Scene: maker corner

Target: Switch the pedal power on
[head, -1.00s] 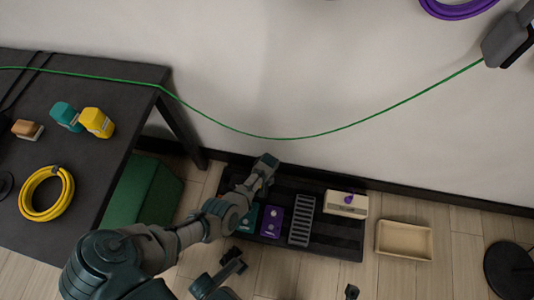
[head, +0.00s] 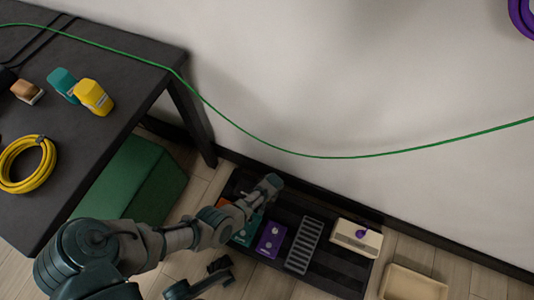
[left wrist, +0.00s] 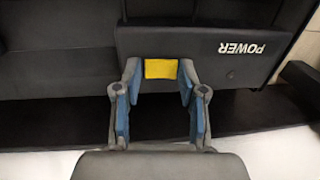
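In the left wrist view a black box (left wrist: 215,45) carries the white word POWER, upside down in the picture. A yellow switch (left wrist: 161,68) sits on its near edge. My left gripper (left wrist: 160,75) is open, with its blue-padded fingers either side of the yellow switch; contact cannot be told. In the head view my left gripper (head: 270,184) is over the far left part of the black pedalboard (head: 330,276), and the power box cannot be made out there.
The board holds orange (head: 222,203), teal (head: 248,232) and purple (head: 270,240) pedals, a grey ridged pedal (head: 304,245) and a cream pedal (head: 355,238). A beige tray (head: 412,284) lies right. A dark table (head: 110,60) and green box (head: 135,180) stand left. The wall is close behind.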

